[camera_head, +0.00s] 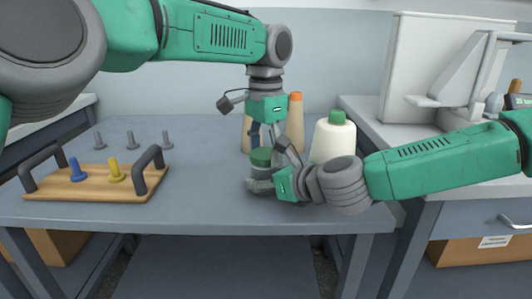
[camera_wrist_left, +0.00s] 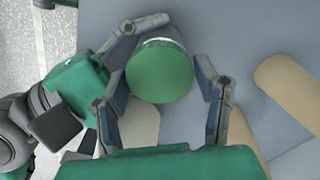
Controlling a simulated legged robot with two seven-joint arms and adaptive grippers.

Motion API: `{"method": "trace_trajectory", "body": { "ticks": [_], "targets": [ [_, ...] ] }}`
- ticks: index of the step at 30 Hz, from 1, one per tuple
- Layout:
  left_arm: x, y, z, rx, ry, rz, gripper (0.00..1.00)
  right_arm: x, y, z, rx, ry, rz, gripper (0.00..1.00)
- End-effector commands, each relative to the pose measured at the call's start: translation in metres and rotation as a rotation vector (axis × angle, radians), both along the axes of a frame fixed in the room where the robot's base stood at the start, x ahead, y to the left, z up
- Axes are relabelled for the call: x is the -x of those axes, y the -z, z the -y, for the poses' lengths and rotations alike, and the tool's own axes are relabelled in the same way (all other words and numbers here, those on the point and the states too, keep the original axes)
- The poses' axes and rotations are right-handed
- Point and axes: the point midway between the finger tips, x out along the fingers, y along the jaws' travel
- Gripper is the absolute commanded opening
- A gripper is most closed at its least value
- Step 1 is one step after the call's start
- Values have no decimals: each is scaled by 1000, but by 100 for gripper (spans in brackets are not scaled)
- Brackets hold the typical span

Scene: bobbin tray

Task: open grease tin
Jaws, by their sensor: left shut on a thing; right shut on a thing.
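The grease tin (camera_head: 251,172) stands on the table near its front edge, with a round green lid (camera_head: 260,156) on top. The lid also shows from above in the left wrist view (camera_wrist_left: 160,72). My left gripper (camera_head: 265,146) points down from above with its fingers on either side of the lid, shut on it. My right gripper (camera_head: 262,183) reaches in low from the right and is shut on the tin's body, hiding much of it. In the left wrist view, one right finger (camera_wrist_left: 145,24) passes beside the tin.
A wooden tray (camera_head: 70,188) with dark handles holds a blue peg (camera_head: 76,170) and a yellow peg (camera_head: 115,170) at left. Several grey pegs (camera_head: 133,140) stand behind it. A white green-capped bottle (camera_head: 333,140) and an orange-topped cone (camera_head: 295,122) stand close behind my grippers.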

Motion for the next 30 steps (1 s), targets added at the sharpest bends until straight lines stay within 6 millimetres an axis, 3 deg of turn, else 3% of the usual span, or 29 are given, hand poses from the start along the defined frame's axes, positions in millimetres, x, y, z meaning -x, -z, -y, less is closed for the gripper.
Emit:
{"method": "trace_trajectory", "body": {
  "ticks": [11, 30],
  "targets": [
    [1, 0, 2, 1, 4, -4, 22, -1, 0, 0, 0, 0, 0, 0],
    [1, -21, 2, 0, 3, -4, 22, -1, 0, 1, 0, 2, 0, 0]
  ]
}}
